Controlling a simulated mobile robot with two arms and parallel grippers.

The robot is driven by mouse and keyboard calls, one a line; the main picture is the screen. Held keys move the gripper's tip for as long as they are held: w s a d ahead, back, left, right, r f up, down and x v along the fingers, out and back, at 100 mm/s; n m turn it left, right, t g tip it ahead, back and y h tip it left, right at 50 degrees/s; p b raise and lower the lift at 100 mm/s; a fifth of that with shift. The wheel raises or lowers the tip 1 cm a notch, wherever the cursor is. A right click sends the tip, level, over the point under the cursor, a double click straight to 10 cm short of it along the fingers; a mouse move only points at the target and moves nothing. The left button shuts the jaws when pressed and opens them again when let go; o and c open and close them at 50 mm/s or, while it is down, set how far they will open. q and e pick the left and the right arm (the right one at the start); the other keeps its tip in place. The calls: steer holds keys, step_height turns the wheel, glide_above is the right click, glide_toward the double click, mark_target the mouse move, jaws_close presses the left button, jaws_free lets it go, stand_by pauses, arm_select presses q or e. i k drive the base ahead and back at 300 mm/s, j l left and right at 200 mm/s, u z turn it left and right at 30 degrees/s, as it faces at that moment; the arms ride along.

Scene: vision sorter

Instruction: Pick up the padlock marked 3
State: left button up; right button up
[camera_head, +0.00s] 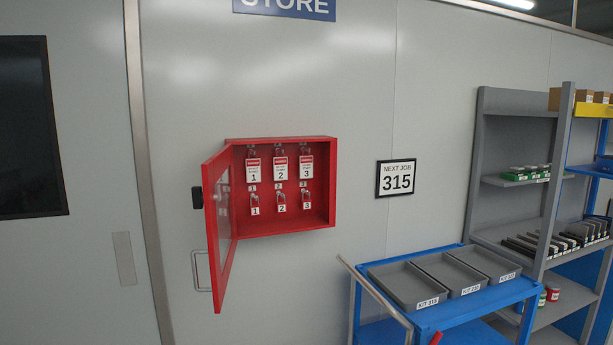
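A red wall cabinet (331,184) hangs in the middle of the view with its door (221,235) swung open to the left. Inside, several items hang in two rows. The lower row holds small red padlocks marked 1 (255,202), 2 (281,202) and 3 (307,198), with 3 at the right. Above them hang white and red tags marked 1 (253,172), 2 (281,170) and 3 (306,168). Neither of my grippers shows in the head view.
A blue cart (437,317) with grey trays (409,287) stands at the lower right, its handle (372,290) toward the cabinet. Grey shelving (515,125) stands farther right. A "NEXT JOB 315" sign (396,178) hangs right of the cabinet. A door handle (197,271) is partly behind the cabinet door.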

mark_target(305, 203)
steer(key=i+j+u, duration=0.1)
steer(key=i+j, duration=0.15)
steer(key=i, duration=0.3)
steer(key=i+j+u, duration=0.1)
steer(key=i, duration=0.45)
steer(key=j, duration=0.1)
